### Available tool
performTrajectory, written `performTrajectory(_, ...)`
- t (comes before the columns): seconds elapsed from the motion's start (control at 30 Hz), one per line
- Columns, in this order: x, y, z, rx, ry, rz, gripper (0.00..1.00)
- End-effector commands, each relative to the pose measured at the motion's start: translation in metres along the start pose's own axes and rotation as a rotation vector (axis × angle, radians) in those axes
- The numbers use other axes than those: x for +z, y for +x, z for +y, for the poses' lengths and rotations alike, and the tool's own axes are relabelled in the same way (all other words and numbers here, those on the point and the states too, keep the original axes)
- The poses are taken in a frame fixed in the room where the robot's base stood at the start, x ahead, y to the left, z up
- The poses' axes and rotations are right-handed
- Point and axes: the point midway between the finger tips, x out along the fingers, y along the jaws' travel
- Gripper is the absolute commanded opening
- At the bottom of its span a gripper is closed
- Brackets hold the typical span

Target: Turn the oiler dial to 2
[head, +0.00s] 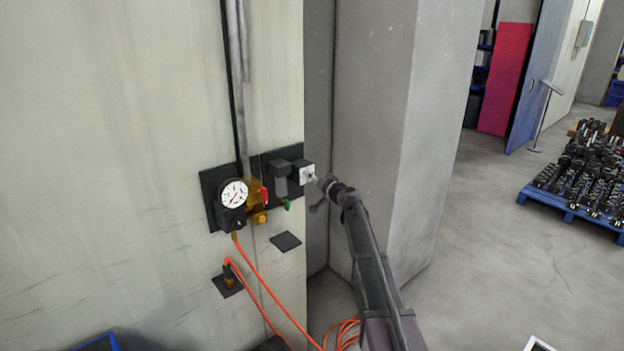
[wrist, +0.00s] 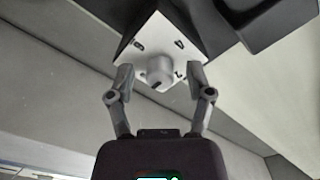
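The oiler dial is a round light knob (wrist: 160,70) on a white square plate (wrist: 158,33) with dark figures near its corners. The figure at the upper right looks like a 4; the others are hard to read. A dark mark shows on the knob's lower side. In the head view the white plate (head: 307,172) faces right on the dark wall unit. My gripper (wrist: 160,76) is open, one finger on each side of the knob, with a visible gap on both sides. In the head view my gripper (head: 319,184) is just right of the plate.
A round pressure gauge (head: 234,193), a red handle (head: 264,194) and a green part (head: 287,204) sit on the wall to the left. Orange hose (head: 265,284) hangs below. A grey pillar (head: 375,120) stands behind my arm. Open floor (head: 490,240) lies to the right.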

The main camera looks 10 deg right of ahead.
Motion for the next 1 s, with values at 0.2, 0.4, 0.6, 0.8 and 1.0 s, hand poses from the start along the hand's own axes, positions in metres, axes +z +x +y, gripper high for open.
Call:
performTrajectory(0.2, 0.000, -0.001, 0.000, 0.000, 0.000, 0.000, 0.67)
performTrajectory(0.4, 0.001, -0.011, 0.000, 0.001, 0.000, 0.000, 0.67)
performTrajectory(0.6, 0.001, -0.036, -0.001, 0.001, 0.000, 0.001, 0.67)
performTrajectory(0.8, 0.001, -0.068, -0.001, 0.001, 0.000, 0.001, 0.67)
performTrajectory(1.0, 0.001, -0.098, -0.001, 0.001, 0.000, 0.001, 0.67)
